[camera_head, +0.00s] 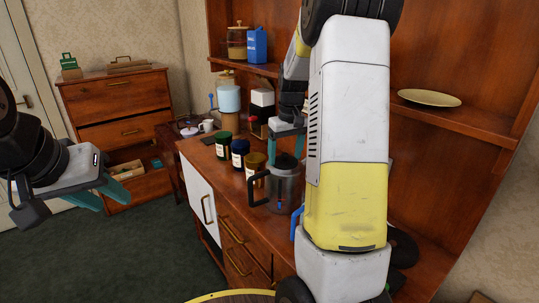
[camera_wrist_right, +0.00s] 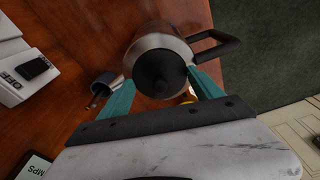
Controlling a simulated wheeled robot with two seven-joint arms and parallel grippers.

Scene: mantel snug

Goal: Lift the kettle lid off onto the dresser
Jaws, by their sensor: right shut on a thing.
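The kettle (camera_head: 286,187) is a steel pot with a black handle, standing on the wooden dresser (camera_head: 222,165). Its dark lid (camera_head: 286,161) is at the kettle's mouth; I cannot tell whether there is a gap under it. In the right wrist view the black lid (camera_wrist_right: 160,73) is between the teal fingertips, with the kettle (camera_wrist_right: 155,35) behind it. My right gripper (camera_head: 287,143) is shut on the lid from above. My left gripper (camera_head: 103,199) is open and empty, away from the dresser at the left.
Several dark jars (camera_head: 238,152) stand on the dresser left of the kettle. A plate (camera_head: 429,98) lies on the right shelf. My right arm hides much of the dresser's right side.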

